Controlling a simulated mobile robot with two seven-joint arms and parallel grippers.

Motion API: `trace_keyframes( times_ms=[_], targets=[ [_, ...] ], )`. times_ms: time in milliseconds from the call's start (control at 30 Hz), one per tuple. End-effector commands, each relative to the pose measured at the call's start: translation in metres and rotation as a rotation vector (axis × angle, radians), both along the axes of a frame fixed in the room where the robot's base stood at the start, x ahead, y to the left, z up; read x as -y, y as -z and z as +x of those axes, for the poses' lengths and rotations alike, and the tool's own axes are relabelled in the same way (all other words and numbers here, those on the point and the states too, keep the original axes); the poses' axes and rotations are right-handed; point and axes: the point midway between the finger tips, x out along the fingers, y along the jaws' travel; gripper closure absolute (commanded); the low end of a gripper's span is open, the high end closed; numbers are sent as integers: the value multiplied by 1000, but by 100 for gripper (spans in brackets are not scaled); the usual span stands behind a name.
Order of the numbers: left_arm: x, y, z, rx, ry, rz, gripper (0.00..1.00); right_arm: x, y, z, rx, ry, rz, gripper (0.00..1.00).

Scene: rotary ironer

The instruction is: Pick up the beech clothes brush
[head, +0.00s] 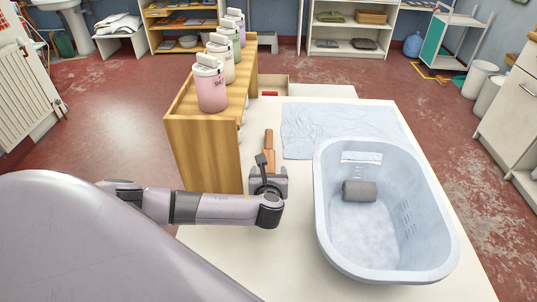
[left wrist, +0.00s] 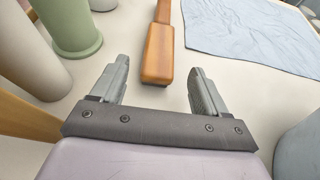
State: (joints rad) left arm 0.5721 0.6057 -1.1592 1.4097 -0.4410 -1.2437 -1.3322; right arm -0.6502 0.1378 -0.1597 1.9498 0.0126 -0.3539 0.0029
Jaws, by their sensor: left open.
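The beech clothes brush (head: 268,148) lies on the white table between the wooden shelf unit and the pale blue cloth. In the left wrist view the brush (left wrist: 158,55) shows as an orange-brown wooden block with a narrower part running away from me. My left gripper (head: 266,172) is over the table at the brush's near end. In the left wrist view the left gripper (left wrist: 158,85) is open, with its fingers apart and the brush's near end between and just beyond the tips. Nothing is held. My right gripper is not in view.
A pale blue tub (head: 330,225) with a grey roll (head: 360,191) inside stands to the right. The wooden shelf unit (head: 200,150) with several lidded canisters stands close on the left. A pale blue cloth (head: 320,125) lies flat beyond the tub.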

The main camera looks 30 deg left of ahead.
Motion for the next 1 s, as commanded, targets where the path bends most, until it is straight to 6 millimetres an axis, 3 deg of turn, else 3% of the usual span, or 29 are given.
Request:
trace_keyframes(
  times_ms=[400,767,800,967,1000],
  targets=[
    [-23,19,33,0,-1,0,26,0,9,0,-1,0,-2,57],
    [-27,21,38,-1,1,-1,26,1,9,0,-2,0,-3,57],
    [-27,21,38,-1,1,-1,32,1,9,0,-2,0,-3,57],
    [-27,21,38,-2,0,-1,84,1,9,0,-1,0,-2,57],
    [-27,21,37,-2,0,-1,84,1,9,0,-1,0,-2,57]
  ],
)
